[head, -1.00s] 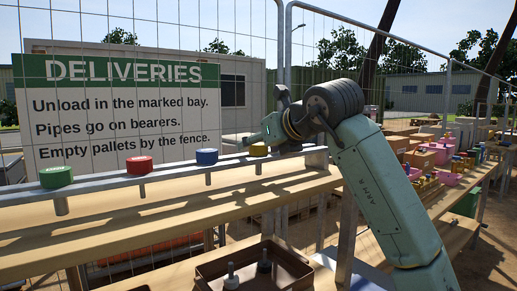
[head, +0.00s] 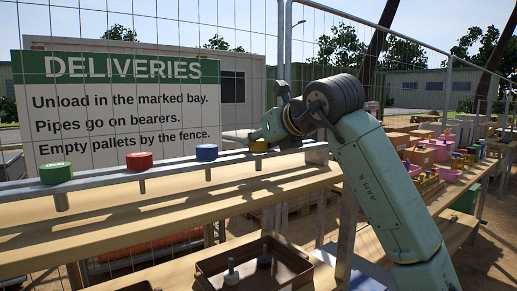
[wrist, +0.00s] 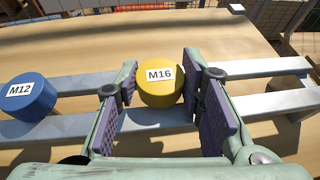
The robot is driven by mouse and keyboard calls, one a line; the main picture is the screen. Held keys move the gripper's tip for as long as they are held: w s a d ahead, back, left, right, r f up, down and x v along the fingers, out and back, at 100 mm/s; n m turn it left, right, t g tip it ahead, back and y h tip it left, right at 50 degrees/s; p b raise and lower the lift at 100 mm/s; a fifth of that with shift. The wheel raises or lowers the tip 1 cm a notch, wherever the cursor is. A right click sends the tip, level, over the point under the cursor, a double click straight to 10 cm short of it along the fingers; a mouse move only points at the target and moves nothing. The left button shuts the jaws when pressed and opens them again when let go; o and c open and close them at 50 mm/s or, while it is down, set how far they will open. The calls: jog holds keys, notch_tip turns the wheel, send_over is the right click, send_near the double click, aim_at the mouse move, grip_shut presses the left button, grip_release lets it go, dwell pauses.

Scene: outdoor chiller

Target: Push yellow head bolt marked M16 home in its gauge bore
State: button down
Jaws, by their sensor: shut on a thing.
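The yellow head bolt marked M16 (wrist: 160,84) stands upright on the grey gauge rail (wrist: 75,84), label facing up. My gripper (wrist: 165,95) is shut on its round head, one purple pad on each side. In the head view the yellow head (head: 259,146) is partly covered by my gripper (head: 262,138), and its shank shows below the rail. Whether the head's underside touches the rail is hidden.
A blue bolt marked M12 (wrist: 30,97) stands to the left on the rail, with a red bolt (head: 139,161) and a green bolt (head: 57,172) farther along. A brown tray (head: 210,274) sits on the lower shelf. A wire fence stands behind.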

aim_at(261, 140)
jog(key=shift+r, duration=0.15)
notch_tip(261, 140, up, 10)
jog(key=b, duration=0.1)
dwell(0.6)
jog(key=c, duration=1.7)
grip_release()
grip_shut()
